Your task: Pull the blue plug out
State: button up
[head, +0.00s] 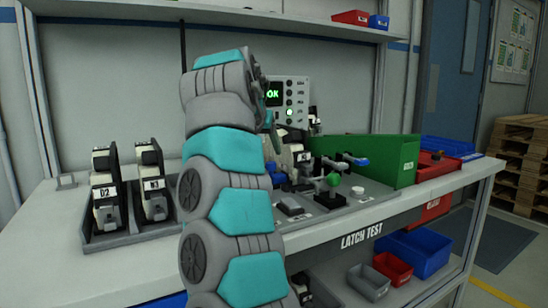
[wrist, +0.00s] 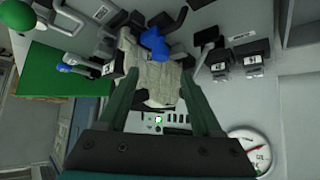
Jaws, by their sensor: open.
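In the wrist view, a blue plug-like part (wrist: 152,42) sits on a cream and black unit (wrist: 155,82). My gripper (wrist: 160,78) is open, with its two fingers apart on either side of the unit's cream body. The blue part lies just beyond the fingertips, and nothing looks clamped. In the head view, a blue part (head: 278,177) shows low on the unit (head: 290,155), which my own arm partly hides. My gripper is mostly hidden behind the arm there, and I cannot tell whether it touches the unit.
A blue-handled clamp (head: 358,160) and a green ball knob (head: 333,179) stand right of the unit, before a green panel (head: 402,162). A lit "OK" display (head: 273,94) is behind. Two similar units (head: 103,195) stand in a rack at left. A gauge (wrist: 250,150) shows.

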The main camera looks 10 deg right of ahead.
aim_at(271, 163)
jog(key=shift+p+x, duration=0.4)
jog(key=shift+x, duration=3.05)
grip_shut()
